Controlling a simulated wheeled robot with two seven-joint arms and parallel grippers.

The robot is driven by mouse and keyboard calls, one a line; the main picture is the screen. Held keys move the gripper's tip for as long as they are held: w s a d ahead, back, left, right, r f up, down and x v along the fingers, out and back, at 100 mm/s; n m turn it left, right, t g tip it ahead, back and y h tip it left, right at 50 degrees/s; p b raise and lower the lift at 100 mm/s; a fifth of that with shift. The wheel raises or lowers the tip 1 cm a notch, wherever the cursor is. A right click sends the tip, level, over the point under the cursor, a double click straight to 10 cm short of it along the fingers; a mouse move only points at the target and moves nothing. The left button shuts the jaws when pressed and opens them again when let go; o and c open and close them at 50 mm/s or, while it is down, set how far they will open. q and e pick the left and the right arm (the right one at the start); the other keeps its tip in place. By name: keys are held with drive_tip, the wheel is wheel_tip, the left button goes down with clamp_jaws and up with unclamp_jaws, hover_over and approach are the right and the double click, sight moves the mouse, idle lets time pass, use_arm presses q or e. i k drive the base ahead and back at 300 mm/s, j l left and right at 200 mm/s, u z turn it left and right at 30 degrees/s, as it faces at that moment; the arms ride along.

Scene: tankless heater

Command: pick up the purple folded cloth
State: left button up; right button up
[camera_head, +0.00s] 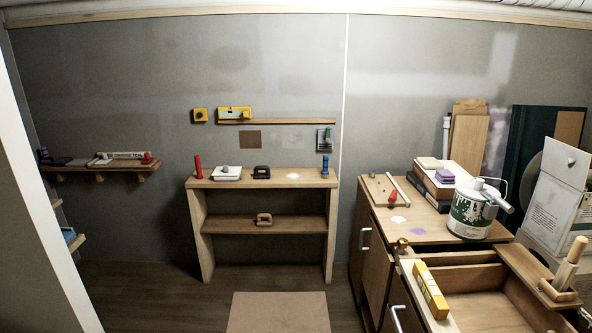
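A small purple block-like item (445,175), which looks like the folded cloth, lies on top of a stack of books and boxes (432,187) on the wooden cabinet at the right. It sits just left of a white and green paint can (471,210). A flat pale purple patch (418,231) also shows on the cabinet top; I cannot tell if it is cloth or a mark. Neither of my grippers shows in the head view.
The wooden cabinet (440,232) has an open drawer (490,300) in front, with a yellow box (430,290) on its edge. A tray with a red-handled tool (391,198) lies at the back left. A low shelf unit (263,226) stands against the wall.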

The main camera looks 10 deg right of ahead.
sight(444, 176)
drive_tip(key=i+j, duration=0.15)
drive_tip(key=i, duration=0.7)
drive_tip(key=i+j, duration=0.1)
drive_tip(key=i, duration=0.8)
drive_tip(key=i+z, duration=0.3)
drive_tip(key=z, duration=0.15)
drive_tip(key=i+j+z, duration=0.15)
drive_tip(key=i+z, duration=0.15)
drive_tip(key=z, duration=0.15)
drive_tip(key=i+j+z, duration=0.25)
drive_tip(key=z, duration=0.2)
drive_tip(key=i+j+z, duration=0.25)
drive_tip(key=z, duration=0.2)
drive_tip(key=j, duration=0.1)
